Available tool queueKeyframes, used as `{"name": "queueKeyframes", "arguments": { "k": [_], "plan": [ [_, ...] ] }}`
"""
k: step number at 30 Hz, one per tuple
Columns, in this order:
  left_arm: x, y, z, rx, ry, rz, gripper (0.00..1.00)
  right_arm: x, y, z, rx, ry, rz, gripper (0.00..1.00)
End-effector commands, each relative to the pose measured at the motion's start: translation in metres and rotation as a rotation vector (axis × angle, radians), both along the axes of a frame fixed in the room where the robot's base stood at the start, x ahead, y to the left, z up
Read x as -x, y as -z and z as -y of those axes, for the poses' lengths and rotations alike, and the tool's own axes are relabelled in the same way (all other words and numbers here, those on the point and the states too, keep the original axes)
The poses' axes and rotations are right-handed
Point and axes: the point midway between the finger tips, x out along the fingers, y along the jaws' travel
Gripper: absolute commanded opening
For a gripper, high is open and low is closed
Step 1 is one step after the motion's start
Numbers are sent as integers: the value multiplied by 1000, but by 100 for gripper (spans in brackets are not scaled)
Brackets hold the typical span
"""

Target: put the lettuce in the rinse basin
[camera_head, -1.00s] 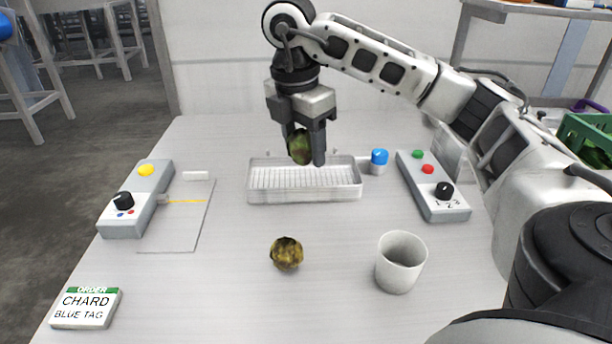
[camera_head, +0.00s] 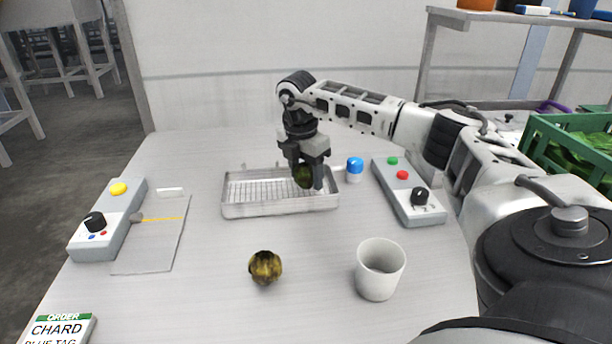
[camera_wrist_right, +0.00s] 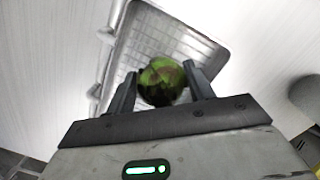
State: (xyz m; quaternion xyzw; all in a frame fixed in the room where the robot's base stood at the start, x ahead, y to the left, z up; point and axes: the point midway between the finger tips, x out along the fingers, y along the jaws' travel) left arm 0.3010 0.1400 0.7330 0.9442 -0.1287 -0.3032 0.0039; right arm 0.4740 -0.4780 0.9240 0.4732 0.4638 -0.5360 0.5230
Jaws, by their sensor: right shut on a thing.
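The lettuce (camera_head: 303,176) is a dark green ball with brownish patches. My right gripper (camera_head: 306,180) is shut on it, over the right part of the rinse basin. The lettuce also shows between the fingers in the right wrist view (camera_wrist_right: 162,82). The rinse basin (camera_head: 280,208) is a shallow metal tray with a wire rack, behind the middle of the table. The lettuce is at or just above the rim; I cannot tell whether it touches the rack. My left gripper is not in view.
A white cup (camera_head: 380,268) stands front right. A blue-capped jar (camera_head: 355,168) and a control box (camera_head: 408,193) are right of the basin. Another control box (camera_head: 108,222) and a thin board (camera_head: 152,248) are left.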

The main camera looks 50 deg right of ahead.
Motion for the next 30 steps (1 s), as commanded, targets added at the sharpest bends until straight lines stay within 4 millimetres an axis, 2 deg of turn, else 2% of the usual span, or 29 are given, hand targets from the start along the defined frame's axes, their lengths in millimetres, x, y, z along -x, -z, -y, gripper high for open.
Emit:
{"name": "queueKeyframes", "arguments": {
  "k": [3, 14, 15, 17, 18, 26, 30],
  "plan": [
    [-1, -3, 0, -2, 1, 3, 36, 0, 10, 0, 0, 1, 1, 29],
    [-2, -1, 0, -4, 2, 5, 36, 0, 15, 0, -1, 2, 1, 29],
    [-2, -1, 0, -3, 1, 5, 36, 0, 15, 0, -1, 2, 1, 56],
    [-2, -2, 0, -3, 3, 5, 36, 0, 15, 0, -1, 2, 1, 72],
    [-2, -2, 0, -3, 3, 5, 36, 0, 15, 0, -1, 2, 1, 75],
    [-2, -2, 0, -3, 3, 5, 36, 0, 13, 0, -1, 2, 2, 75],
    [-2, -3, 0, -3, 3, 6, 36, -1, 3, -1, -1, 2, 4, 75]
  ]
}}
